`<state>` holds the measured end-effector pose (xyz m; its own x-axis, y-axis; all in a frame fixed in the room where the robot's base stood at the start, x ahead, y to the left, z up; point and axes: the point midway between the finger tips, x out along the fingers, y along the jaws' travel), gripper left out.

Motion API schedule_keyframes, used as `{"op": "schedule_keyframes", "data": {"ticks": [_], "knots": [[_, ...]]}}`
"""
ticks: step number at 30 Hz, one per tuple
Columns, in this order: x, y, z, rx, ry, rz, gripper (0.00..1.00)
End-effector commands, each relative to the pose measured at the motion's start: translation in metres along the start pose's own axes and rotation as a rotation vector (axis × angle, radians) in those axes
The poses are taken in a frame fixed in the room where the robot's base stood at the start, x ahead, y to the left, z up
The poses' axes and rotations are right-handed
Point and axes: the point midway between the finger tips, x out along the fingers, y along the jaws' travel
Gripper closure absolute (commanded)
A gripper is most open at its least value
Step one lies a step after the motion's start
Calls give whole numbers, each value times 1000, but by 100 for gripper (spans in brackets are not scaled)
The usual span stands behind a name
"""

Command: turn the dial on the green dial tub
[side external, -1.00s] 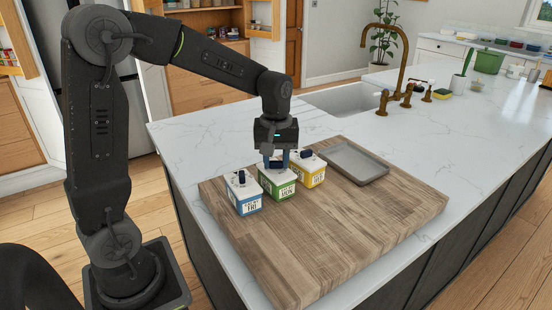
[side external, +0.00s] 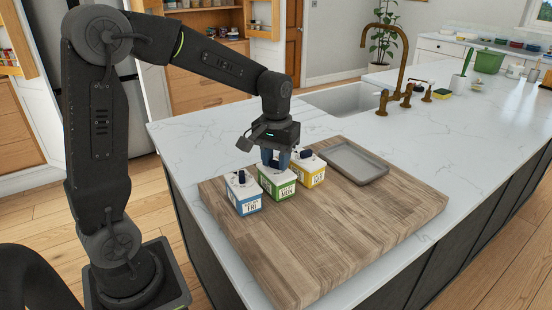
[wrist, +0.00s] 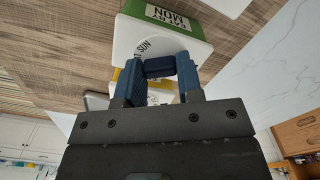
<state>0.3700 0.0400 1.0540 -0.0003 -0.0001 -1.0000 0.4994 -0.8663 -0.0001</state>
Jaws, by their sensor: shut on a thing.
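The green dial tub (side external: 277,184) stands between two other tubs on the wooden board, with a white lid and a green body. My gripper (side external: 276,162) points straight down over this lid. Its blue fingers (wrist: 158,68) are shut on the dark blue dial (wrist: 159,67) in the wrist view. The dial is mostly hidden by the fingers in the side view.
A blue tub (side external: 246,201) stands close on the left and a yellow tub (side external: 311,174) close on the right, each with a dark dial. A grey tray (side external: 354,164) lies at the board's back right. The front of the wooden board (side external: 330,236) is clear.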

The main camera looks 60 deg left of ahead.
Motion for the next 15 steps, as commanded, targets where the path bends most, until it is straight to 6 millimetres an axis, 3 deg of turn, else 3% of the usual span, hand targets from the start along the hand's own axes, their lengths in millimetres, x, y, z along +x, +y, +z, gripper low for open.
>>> {"op": "schedule_keyframes", "data": {"ticks": [8, 9, 15], "knots": [[0, 0, 0, 0, 1, 1, 90], [0, 0, 0, -1, 1, 1, 64], [0, 0, 0, -1, 1, 0, 45]]}}
